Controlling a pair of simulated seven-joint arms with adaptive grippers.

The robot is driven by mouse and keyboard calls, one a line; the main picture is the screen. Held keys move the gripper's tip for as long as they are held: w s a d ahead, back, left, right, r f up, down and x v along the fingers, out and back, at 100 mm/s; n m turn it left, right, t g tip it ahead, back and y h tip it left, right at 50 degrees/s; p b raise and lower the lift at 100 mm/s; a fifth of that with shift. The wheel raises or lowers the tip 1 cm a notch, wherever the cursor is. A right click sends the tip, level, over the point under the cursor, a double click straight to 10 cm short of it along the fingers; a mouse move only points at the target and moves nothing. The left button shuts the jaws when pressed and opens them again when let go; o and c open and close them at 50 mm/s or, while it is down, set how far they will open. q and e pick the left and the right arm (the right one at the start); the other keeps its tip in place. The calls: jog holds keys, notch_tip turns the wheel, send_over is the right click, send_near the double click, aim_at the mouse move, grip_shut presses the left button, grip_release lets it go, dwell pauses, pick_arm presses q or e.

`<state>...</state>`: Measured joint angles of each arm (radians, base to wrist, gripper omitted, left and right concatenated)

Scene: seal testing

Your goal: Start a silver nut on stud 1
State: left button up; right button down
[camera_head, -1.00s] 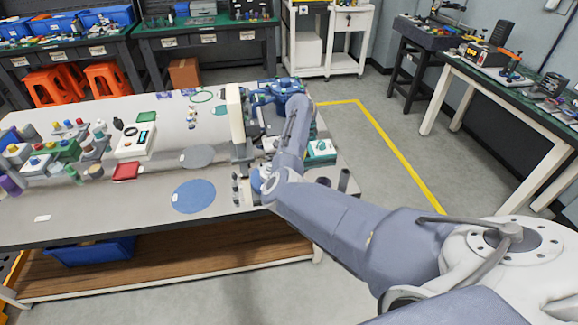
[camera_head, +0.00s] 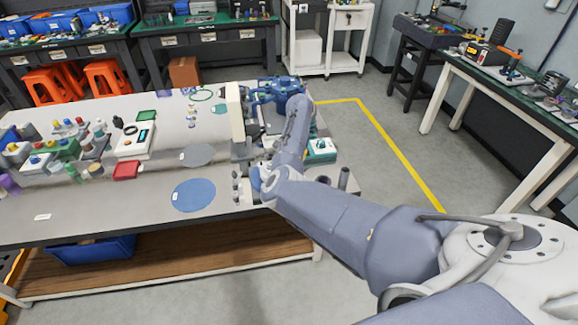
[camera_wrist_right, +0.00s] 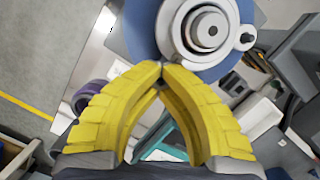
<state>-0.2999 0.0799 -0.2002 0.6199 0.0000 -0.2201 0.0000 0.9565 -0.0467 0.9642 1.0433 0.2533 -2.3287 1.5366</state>
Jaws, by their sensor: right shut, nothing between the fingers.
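In the right wrist view, my right gripper (camera_wrist_right: 162,68) has its yellow ribbed fingers closed to a point with nothing between the tips. A blue round part with a stepped grey metal hub (camera_wrist_right: 208,30) lies just beyond the tips. Whether the tips touch it I cannot tell. In the head view my right arm reaches over the right end of the table and its fingers are hidden. I cannot make out a silver nut or stud 1 for certain in either view. My left gripper is not in view.
A cream upright post (camera_head: 235,118) and a blue machine (camera_head: 277,92) stand near my right arm. Small dark upright pieces (camera_head: 237,188) stand left of it. A blue round mat (camera_head: 194,195), a grey round mat (camera_head: 197,155) and a red tray (camera_head: 126,170) lie further left. The table's front left is mostly clear.

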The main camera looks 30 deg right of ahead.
jog(key=m, duration=0.4)
jog(key=shift+s+f+t, duration=0.1)
jog(key=shift+f+t, duration=0.05)
jog(key=shift+t, duration=0.25)
jog(key=m, duration=0.4)
jog(key=shift+a+t, duration=0.1)
jog(key=shift+t, duration=0.3)
jog(key=shift+m+h, duration=0.3)
jog(key=shift+m, duration=0.5)
jog(key=c, duration=2.1)
grip_release()
jog(key=o, duration=0.4)
jog(key=shift+o, duration=0.9)
